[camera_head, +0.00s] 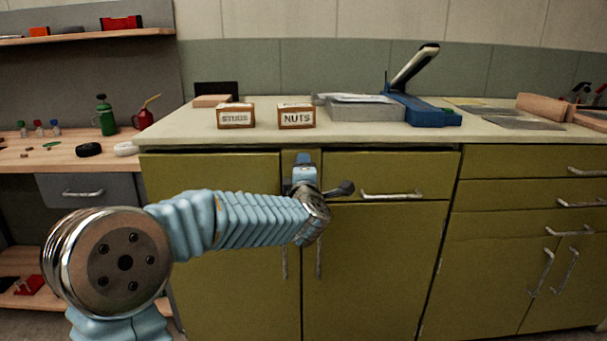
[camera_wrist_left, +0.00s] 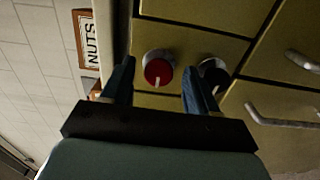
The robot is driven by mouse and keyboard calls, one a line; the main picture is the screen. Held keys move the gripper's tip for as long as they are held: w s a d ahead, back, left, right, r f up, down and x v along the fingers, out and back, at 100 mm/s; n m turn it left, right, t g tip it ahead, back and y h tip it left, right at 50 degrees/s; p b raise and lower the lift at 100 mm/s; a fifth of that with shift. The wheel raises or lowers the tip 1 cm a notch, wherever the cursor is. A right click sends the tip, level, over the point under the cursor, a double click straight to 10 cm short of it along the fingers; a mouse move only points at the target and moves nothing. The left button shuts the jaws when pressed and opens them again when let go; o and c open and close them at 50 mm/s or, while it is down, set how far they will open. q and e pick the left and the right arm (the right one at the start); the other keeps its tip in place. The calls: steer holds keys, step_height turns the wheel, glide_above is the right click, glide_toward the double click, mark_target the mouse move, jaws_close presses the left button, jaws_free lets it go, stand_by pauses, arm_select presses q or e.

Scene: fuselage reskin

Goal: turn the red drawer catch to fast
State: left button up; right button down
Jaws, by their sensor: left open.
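The red catch (camera_wrist_left: 158,72) is a round red knob in a pale metal ring on the olive cabinet front, seen in the left wrist view. A white mark on it points down in that picture. My left gripper (camera_wrist_left: 157,80) is open, its two dark blue fingers on either side of the red knob. I cannot tell whether they touch it. In the head view my left gripper (camera_head: 304,166) is at the cabinet front near the drawer row, and the red catch is hidden behind it. My right gripper is not in view.
A dark knob (camera_wrist_left: 213,72) sits beside the red one, partly behind a finger. A drawer handle (camera_head: 391,195) is to the right. On the counter (camera_head: 225,136) stand the STUDS box (camera_head: 235,117), the NUTS box (camera_head: 296,118) and a blue lever tool (camera_head: 425,112).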

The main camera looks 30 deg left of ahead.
arm_select(q)
steer(key=b+v, duration=0.1)
steer(key=v, duration=1.2)
steer(key=shift+s, duration=0.4)
steer(key=shift+d, duration=0.15)
steer(key=w+d+f+m+g+h, duration=0.1)
steer(key=d+f+m+h, duration=0.3)
steer(key=f, duration=0.7)
steer(key=w+d+f+m+g+h+p, duration=0.1)
steer(key=w+d+f+m+g+h, duration=0.3)
steer(key=f, duration=0.6)
steer(key=s+d+f+m+t+h, duration=0.1)
steer(key=d+f+m, duration=0.1)
steer(key=f+m, duration=0.65)
steer(key=s+d+f+m+g+h, duration=0.2)
steer(key=s+d+f+m+g, duration=0.1)
steer(key=s+f, duration=0.8)
steer(key=s+d+f+m+g+h+p, duration=0.1)
steer(key=s+d+f+g, duration=0.4)
steer(key=s+f, duration=0.6)
step_height(320, 180, down, 2)
steer(key=shift+m+g+h, duration=0.9)
steer(key=shift+m+g, duration=0.05)
steer(key=shift+g, duration=0.25)
